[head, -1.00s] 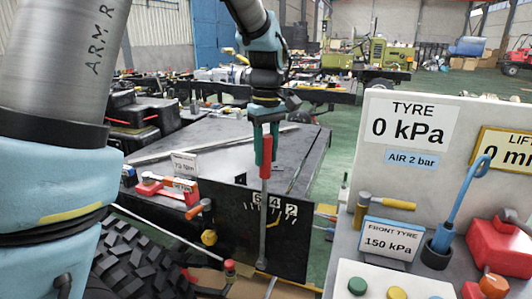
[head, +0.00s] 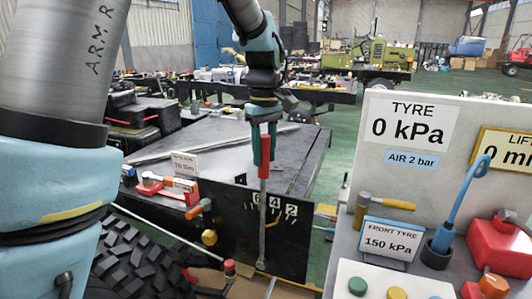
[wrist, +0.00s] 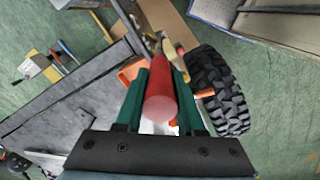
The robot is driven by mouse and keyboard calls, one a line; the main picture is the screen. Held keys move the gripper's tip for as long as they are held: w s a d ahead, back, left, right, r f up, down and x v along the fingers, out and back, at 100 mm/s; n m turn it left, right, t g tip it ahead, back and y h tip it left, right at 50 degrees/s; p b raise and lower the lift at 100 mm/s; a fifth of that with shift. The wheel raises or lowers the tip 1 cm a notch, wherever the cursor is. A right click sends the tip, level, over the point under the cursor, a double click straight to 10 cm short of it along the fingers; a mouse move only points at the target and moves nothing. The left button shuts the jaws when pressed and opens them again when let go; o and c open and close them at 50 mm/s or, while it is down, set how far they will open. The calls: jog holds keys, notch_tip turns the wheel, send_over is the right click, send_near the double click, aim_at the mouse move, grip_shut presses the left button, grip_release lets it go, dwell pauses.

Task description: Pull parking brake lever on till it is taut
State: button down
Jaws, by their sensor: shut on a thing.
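The parking brake lever (head: 263,212) is a thin grey rod with a red grip, standing nearly upright in front of a black plate (head: 237,225) with a numbered scale. My gripper (head: 262,150) comes down from above, its green fingers on both sides of the red grip. In the wrist view, the red grip (wrist: 161,95) lies between the two green fingers, its round end facing the camera. My gripper is shut on the red grip. The scale shows 6, 4 and 2, and the rod passes near the 6 and 4, partly covering the marks.
A tyre (head: 140,262) stands at lower left; it also shows in the wrist view (wrist: 218,90). An orange-handled knob (head: 200,207) and a yellow knob (head: 209,237) sit left of the lever.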

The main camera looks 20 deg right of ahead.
jog(key=w+a, duration=0.2)
jog(key=shift+w+a+g+h, duration=0.25)
jog(key=shift+a+g+h, duration=0.05)
jog(key=shift+a+h, duration=0.1)
jog(key=c, duration=0.5)
grip_release()
jog(key=shift+d, duration=0.1)
jog(key=r, duration=0.7)
jog(key=w+r+b, duration=0.1)
jog(key=r, duration=0.2)
jog(key=shift+a+r, duration=0.35)
jog(key=shift+s, duration=0.1)
